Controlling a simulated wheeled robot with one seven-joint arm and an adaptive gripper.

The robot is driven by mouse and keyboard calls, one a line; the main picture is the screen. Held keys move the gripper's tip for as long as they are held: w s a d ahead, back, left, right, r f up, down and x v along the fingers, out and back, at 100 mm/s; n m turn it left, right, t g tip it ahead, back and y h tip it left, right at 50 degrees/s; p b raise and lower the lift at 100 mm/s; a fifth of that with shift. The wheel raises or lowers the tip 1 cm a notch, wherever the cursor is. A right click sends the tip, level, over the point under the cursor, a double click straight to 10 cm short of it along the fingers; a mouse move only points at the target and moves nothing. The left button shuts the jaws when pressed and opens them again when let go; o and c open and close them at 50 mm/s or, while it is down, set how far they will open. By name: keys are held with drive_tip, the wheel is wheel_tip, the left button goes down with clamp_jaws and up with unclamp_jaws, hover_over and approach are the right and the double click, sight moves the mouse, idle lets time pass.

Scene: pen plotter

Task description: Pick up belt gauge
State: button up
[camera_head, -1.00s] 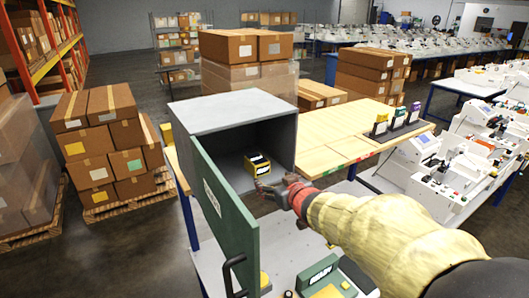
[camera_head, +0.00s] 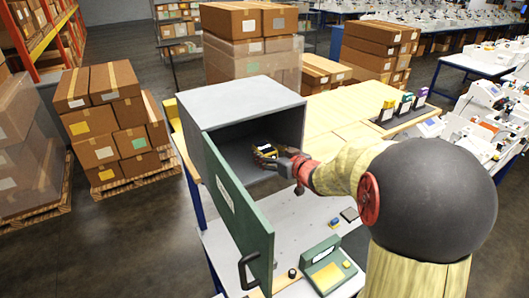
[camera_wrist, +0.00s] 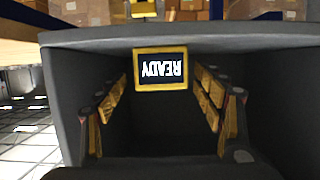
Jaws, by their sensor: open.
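A small yellow-framed device with a dark display, which I take for the belt gauge (camera_head: 266,149), sits inside the grey open-fronted cabinet (camera_head: 240,100). In the wrist view the device (camera_wrist: 161,69) faces me, with the word READY upside down. My gripper (camera_head: 268,157) reaches into the cabinet mouth and partly hides the device in the head view. In the wrist view my gripper (camera_wrist: 162,100) is open, its two yellow-padded fingers spread left and right. The device appears between and just beyond the fingertips, and I cannot tell whether they touch it.
The cabinet's green door (camera_head: 238,210) stands open at the left of my arm. A green device with a screen (camera_head: 325,265) and small parts lie on the lower surface. A wooden bench (camera_head: 335,112) with small coloured boxes is to the right. Stacked cartons (camera_head: 112,125) stand left.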

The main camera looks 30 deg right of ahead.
sight(265, 150)
drive_tip(key=x, duration=0.3)
drive_tip(key=shift+w+a, duration=0.1)
drive_tip(key=shift+w, duration=0.2)
drive_tip(key=shift+s, duration=0.1)
drive_tip(key=shift+c, duration=0.6)
drive_tip(key=c, duration=1.2)
drive_tip(key=shift+c, duration=0.3)
